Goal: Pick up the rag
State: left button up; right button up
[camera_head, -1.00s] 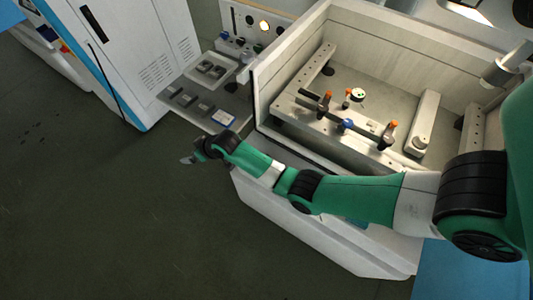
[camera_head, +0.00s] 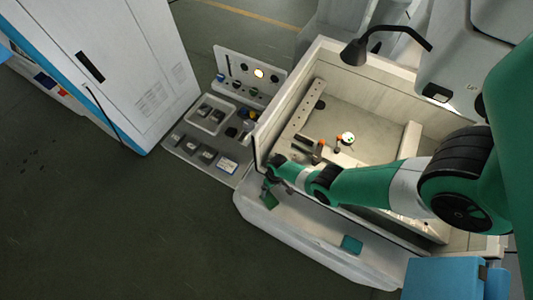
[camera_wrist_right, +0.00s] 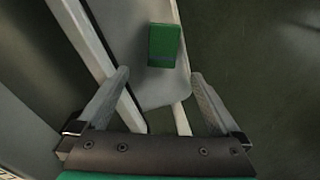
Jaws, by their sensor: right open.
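A small green rectangular piece (camera_head: 270,200) lies at the left end of the pale ledge in front of the machine tank. In the right wrist view this green piece (camera_wrist_right: 165,45) shows flat-sided, with a darker band along its near edge. A teal piece (camera_head: 351,244) lies farther right on the same ledge. I cannot tell which of the two is the rag. My right gripper (camera_head: 276,186) is open and empty close to the green piece. In the right wrist view its fingers (camera_wrist_right: 160,74) stand apart, with the green piece beyond their tips. My left gripper is not in view.
The open tank (camera_head: 385,118) with fixtures inside is behind my right arm. A lamp (camera_head: 354,51) hangs over its rim. A grey tray bench (camera_head: 180,149) with small parts stands left of it. A white cabinet (camera_head: 110,60) is at upper left. Open floor lies in front.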

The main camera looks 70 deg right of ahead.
jog(key=b, duration=0.6)
send_over(270, 199)
jog(key=f, duration=0.6)
jog(key=shift+s+d+f, duration=0.1)
jog(key=shift+d+f, duration=0.05)
jog(key=shift+d, duration=0.1)
jog(key=f+b, duration=0.3)
jog(key=b, duration=0.1)
jog(key=f+b, duration=0.1)
jog(key=f, duration=0.1)
jog(key=shift+a+f+b, duration=0.35)
jog(key=shift+b, duration=0.05)
jog(key=shift+r, duration=0.2)
jog(key=c, duration=1.4)
jog(key=shift+r+p, duration=0.1)
jog(key=shift+p, duration=0.2)
